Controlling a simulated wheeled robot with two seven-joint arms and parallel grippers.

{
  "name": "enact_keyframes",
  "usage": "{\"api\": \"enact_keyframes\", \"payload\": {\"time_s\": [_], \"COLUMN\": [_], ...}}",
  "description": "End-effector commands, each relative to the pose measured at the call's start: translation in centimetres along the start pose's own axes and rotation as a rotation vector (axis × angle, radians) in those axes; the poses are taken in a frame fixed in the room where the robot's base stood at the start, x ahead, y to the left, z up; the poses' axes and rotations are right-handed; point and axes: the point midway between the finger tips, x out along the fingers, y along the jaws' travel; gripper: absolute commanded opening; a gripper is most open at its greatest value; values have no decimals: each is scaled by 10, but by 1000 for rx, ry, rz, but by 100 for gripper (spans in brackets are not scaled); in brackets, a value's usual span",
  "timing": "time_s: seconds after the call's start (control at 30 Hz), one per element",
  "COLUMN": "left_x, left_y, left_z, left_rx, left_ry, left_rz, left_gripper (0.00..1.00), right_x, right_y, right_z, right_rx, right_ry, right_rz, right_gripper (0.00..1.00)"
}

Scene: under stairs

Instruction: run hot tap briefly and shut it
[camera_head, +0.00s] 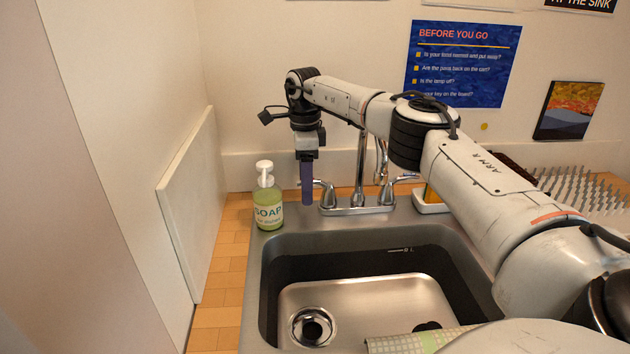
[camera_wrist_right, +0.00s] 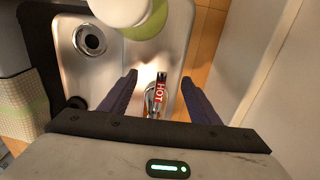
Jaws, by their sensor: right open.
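The chrome tap (camera_head: 358,180) stands on the back rim of the steel sink (camera_head: 262,300). Its left lever, the hot handle (camera_head: 327,192), carries a red HOT label in the wrist view (camera_wrist_right: 159,92). My right gripper (camera_head: 306,196) points down beside that lever, its fingers overlapping in the head view. In the wrist view the right gripper (camera_wrist_right: 158,80) is open, with the hot handle showing between its two fingers. I cannot tell whether either finger touches it. The spout is partly hidden by my arm, and no water stream shows in the basin. My left gripper is out of view.
A green soap bottle (camera_head: 268,205) with a white pump stands left of the gripper, close by. A checkered cloth (camera_head: 415,342) lies at the sink's front. A spiky drying rack (camera_head: 585,190) stands at the right. A white panel (camera_head: 195,205) bounds the left side.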

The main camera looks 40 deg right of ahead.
Motion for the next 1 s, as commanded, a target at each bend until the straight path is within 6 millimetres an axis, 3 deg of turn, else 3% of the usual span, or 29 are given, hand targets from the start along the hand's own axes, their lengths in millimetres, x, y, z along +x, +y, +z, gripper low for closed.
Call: {"api": "enact_keyframes", "payload": {"time_s": [0.03, 0.37, 0.57, 0.83, 1.0], "left_x": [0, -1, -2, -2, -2], "left_y": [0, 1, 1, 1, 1], "left_z": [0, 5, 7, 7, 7], "left_rx": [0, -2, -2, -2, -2], "left_ry": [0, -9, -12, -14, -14], "left_rz": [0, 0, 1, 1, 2], "left_gripper": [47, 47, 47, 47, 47], "right_x": [0, 0, 0, 0, -1], "right_y": [0, 0, 2, 25, 32], "right_z": [0, 0, -1, -10, -12], "right_rx": [0, 0, -41, -479, -619], "right_ry": [0, 0, 0, 0, 1], "right_rz": [0, 0, 0, -2, -2], "right_gripper": [55, 0, 0, 0, 0]}}
